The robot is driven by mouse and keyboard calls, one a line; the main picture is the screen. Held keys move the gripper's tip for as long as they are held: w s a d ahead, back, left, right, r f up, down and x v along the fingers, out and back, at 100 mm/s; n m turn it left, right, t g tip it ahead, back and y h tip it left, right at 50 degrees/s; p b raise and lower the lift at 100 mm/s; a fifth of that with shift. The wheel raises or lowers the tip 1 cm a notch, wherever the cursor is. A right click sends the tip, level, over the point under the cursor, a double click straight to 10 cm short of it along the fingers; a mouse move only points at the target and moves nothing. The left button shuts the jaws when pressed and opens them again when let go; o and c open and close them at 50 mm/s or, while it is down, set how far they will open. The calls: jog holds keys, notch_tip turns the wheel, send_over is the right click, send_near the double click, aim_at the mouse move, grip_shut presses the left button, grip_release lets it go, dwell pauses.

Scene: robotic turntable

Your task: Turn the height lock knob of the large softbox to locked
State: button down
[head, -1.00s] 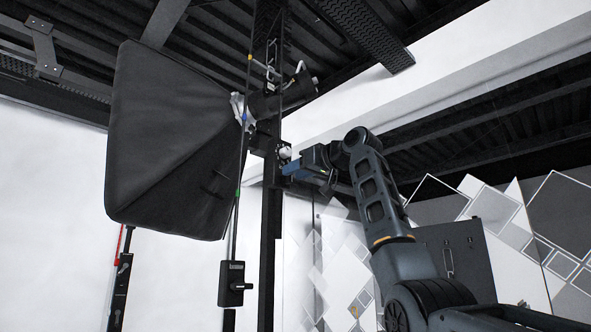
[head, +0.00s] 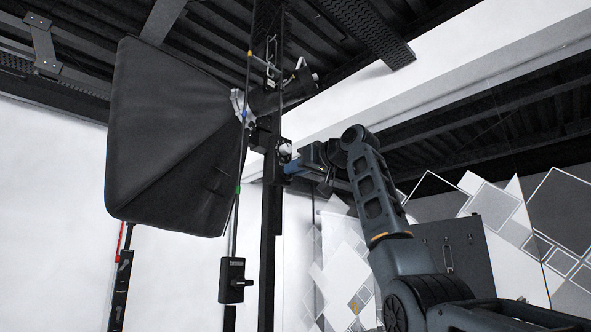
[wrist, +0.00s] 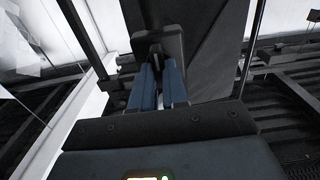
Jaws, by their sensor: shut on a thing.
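The large softbox (head: 165,140) is a black, tapered box at the left in the head view, fixed to a black upright post (head: 268,215). A dark carriage block (head: 268,135) sits on the post, with a pale round part (head: 286,150) on its right side. My gripper (head: 286,169) reaches the post from the right, just below that pale part. In the wrist view, the blue fingers of my gripper (wrist: 157,66) are closed on a small dark knob (wrist: 156,58) in front of a dark grey block (wrist: 172,45). The fingers hide most of the knob, so its turn angle cannot be read.
A thin cord hangs beside the post with a black control box (head: 236,281) at its lower end. A black stand (head: 122,285) is at the lower left. Dark ceiling beams and a perforated metal strip (head: 375,30) are overhead. A diamond-patterned wall stands behind my arm.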

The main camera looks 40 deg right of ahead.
jog(key=shift+r+m+p, duration=0.1)
jog(key=shift+m+p, duration=0.25)
jog(key=shift+m, duration=0.05)
jog(key=shift+d+f+m+p, duration=0.1)
jog(key=shift+m+p, duration=1.5)
jog(key=shift+m, duration=1.25)
jog(key=shift+d+f+m+p, duration=0.1)
jog(key=shift+m+p, duration=1.55)
jog(key=shift+m, duration=1.15)
jog(key=shift+d+f+m+p, duration=0.1)
jog(key=shift+m+p, duration=1.5)
jog(key=shift+m, duration=1.25)
jog(key=shift+f, duration=0.1)
jog(key=c, duration=1.1)
grip_release()
jog(key=shift+c, duration=0.2)
jog(key=s+b, duration=0.2)
jog(key=s, duration=0.5)
jog(key=shift+s+b, duration=0.3)
jog(key=shift+s, duration=0.05)
